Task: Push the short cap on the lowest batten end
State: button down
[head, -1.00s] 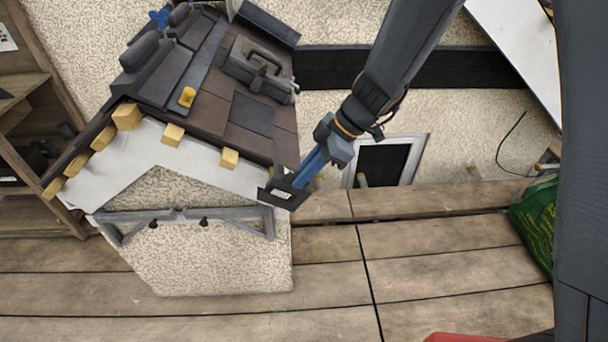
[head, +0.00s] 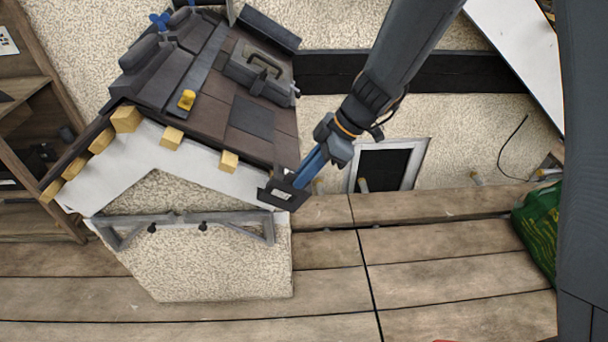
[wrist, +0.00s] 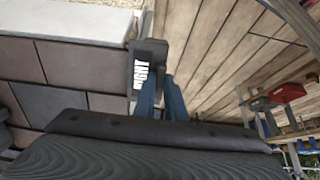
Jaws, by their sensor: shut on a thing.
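My gripper (head: 302,178) has blue fingers and is shut on a short black cap (head: 283,192) with a white label. In the wrist view the cap (wrist: 147,68) shows white lettering, partly readable as "IGHT", and sits at the tips of my gripper (wrist: 162,86). The cap is at the lower right corner of the small roof (head: 215,108), by the white gable board (head: 205,174). No batten end shows behind the cap, and I cannot tell whether it touches the roof. The nearest visible yellow batten end (head: 229,161) is up the slope to the left, uncapped.
More bare batten ends (head: 172,138) line the gable edge. A grey toolbox (head: 258,68) and a yellow object (head: 186,100) lie on the tiles. A grey bracket (head: 185,221) crosses the gable wall. Plank decking (head: 440,245) is clear below right; a green bag (head: 540,220) stands far right.

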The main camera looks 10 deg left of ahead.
jog(key=shift+w+a+b, duration=0.1)
jog(key=shift+w+b, duration=0.4)
jog(key=shift+b, duration=0.15)
dwell(0.8)
jog(key=c, duration=1.7)
grip_release()
jog(key=shift+c, duration=0.2)
jog(key=p+v, duration=0.1)
jog(key=v, duration=0.5)
jog(key=shift+p, duration=0.4)
jog(key=s+d+m+h, duration=0.2)
jog(key=s+d+m, duration=0.2)
jog(key=d+m, duration=0.3)
jog(key=s+d+m+t+h, duration=0.1)
jog(key=s+d+m, duration=0.4)
jog(key=d, duration=0.5)
jog(key=s+d+m+t+h, duration=0.1)
jog(key=s+d+m+h, duration=0.2)
jog(key=s+d+m, duration=0.2)
jog(key=d+m, duration=0.3)
jog(key=d, duration=0.1)
jog(key=shift+s+m+h, duration=0.2)
jog(key=shift+m+h, duration=0.1)
jog(key=shift+m, duration=0.1)
